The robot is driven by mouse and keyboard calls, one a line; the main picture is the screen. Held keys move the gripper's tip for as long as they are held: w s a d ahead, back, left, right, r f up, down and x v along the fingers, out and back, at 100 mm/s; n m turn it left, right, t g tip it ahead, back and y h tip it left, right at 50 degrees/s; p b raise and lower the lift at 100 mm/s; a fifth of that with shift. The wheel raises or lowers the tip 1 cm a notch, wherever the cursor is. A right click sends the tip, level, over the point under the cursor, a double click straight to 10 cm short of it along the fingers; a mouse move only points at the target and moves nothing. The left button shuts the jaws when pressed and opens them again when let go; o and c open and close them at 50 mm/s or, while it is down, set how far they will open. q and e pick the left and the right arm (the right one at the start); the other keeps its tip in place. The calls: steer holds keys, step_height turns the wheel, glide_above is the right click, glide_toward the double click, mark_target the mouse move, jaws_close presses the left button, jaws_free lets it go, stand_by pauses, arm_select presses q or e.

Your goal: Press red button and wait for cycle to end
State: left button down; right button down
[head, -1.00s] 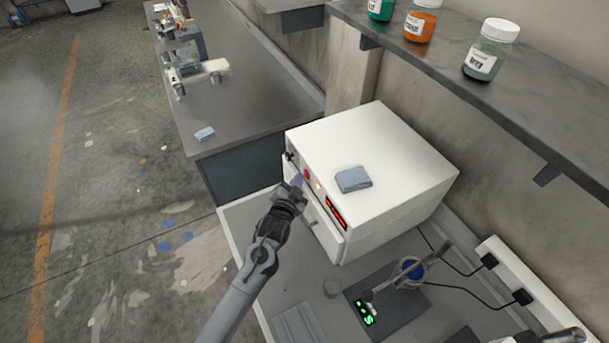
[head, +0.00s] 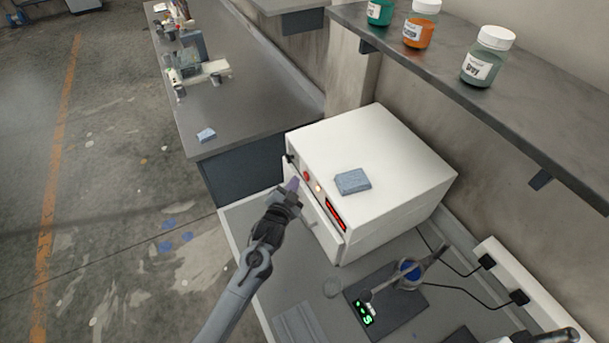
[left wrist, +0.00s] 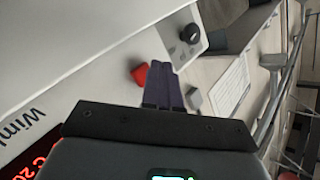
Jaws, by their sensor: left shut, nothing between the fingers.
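The white machine (head: 375,160) stands on the bench, with a red button (head: 306,175) on its front panel. A small orange light and a red display (head: 335,213) are to the right of the button. My left gripper (head: 292,184) is shut and empty, its tips just in front of the panel near the button. In the left wrist view, the red button (left wrist: 140,74) shows beside the purple fingertips (left wrist: 160,68); I cannot tell whether they touch it. A black knob (left wrist: 190,33) is beyond the tips.
A blue-grey cloth or sponge (head: 352,181) lies on the machine's top. A scale (head: 388,298) with a green display stands at its right. A shelf with jars (head: 487,57) overhangs the back. The floor at left is open.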

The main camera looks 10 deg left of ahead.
stand_by(0.3)
arm_select(q)
steer(key=s+a+p, duration=0.1)
steer(key=a, duration=0.1)
steer(key=s+a+p, duration=0.1)
steer(key=s+p, duration=0.1)
steer(key=shift+s+a, duration=0.2)
steer(key=shift+a, duration=0.15)
stand_by(0.7)
